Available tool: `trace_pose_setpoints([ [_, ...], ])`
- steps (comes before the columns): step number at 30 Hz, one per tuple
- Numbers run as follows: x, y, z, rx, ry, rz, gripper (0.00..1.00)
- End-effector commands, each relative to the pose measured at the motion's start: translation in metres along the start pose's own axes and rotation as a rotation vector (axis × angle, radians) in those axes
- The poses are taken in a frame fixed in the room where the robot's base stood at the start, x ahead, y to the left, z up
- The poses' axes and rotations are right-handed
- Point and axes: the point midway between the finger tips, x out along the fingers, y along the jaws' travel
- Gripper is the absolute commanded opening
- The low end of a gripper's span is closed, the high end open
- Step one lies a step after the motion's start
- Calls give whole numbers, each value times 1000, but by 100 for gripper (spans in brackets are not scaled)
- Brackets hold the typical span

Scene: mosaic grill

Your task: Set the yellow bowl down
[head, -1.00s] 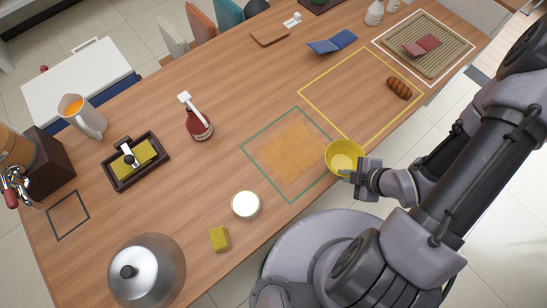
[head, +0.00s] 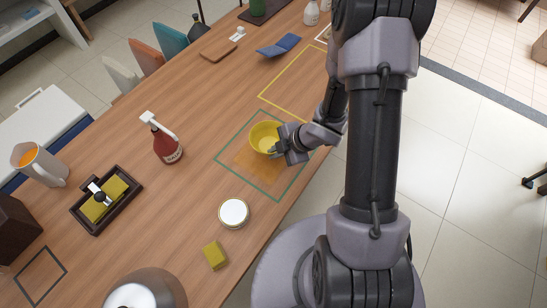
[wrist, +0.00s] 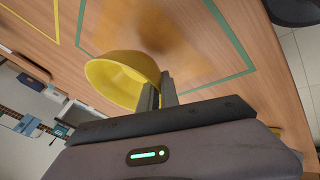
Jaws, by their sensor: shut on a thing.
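The yellow bowl (head: 264,138) is in my gripper (head: 281,150), over the upper part of the green-outlined square (head: 280,199) in the head view. The jaws are shut on the bowl's rim at its near right side. In the wrist view the bowl (wrist: 124,76) looks tilted, with its rim between the fingers (wrist: 158,92). An orange-brown patch (head: 250,168) lies inside the green square, partly covered by the bowl. I cannot tell whether the bowl touches the table.
A white round container (head: 233,213) and a yellow block (head: 215,255) stand near the front edge. A red sauce bottle (head: 166,146) stands to the left. A yellow-outlined area (head: 270,98) lies beyond the green square. A dark tray (head: 121,211) is further left.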

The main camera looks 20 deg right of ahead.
Motion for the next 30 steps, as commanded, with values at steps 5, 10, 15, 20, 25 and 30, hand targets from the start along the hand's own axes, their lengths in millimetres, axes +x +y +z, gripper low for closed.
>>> trace_pose_setpoints([
  [5,35,-10,12,1,1,-1,0],
  [10,33,-9,12,0,0,1,0],
  [15,36,-11,13,0,0,1,0],
  [20,36,-11,13,0,0,0,27],
  [25,36,-11,13,1,0,-1,27],
  [30,16,-8,11,2,-1,1,27],
])
